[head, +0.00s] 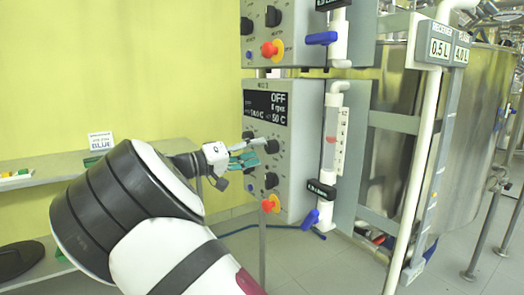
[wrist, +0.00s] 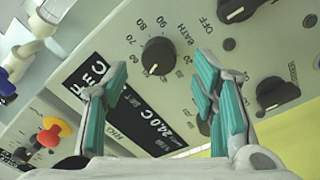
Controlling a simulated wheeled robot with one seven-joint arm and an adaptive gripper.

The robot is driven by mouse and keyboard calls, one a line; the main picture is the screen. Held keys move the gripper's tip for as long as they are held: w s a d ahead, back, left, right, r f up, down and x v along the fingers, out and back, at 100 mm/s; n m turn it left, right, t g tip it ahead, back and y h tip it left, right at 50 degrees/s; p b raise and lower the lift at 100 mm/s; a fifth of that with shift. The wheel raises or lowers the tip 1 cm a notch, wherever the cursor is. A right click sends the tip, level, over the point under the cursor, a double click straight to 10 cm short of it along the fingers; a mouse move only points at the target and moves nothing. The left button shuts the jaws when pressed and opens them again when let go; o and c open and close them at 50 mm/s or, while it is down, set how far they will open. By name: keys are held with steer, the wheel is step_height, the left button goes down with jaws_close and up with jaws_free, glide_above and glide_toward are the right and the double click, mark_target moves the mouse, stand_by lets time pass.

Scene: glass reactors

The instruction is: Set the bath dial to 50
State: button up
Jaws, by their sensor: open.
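The bath dial (wrist: 158,57) is a round black knob on the grey control panel (wrist: 120,30). In the wrist view the label BATH is beside it, with numbers such as 90, 80 and 70 around it. A small white mark shows on its lower edge; I cannot read its exact setting. My gripper (wrist: 165,88) is open, its teal fingers apart to the left and right below the dial in the picture, with nothing between them. In the head view my gripper (head: 247,153) is at the left front of the panel. The display (head: 267,107) reads OFF and appears to show 50 C.
Other black knobs (wrist: 275,93) are close to the right finger. A red and yellow emergency button (head: 270,204) is low on the panel. A flow tube (head: 332,140) with blue-handled valves stands right of it. A shelf (head: 40,165) is at left.

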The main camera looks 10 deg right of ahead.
steer(key=v, duration=0.8)
steer(key=shift+a, duration=0.25)
steer(key=shift+s, duration=0.1)
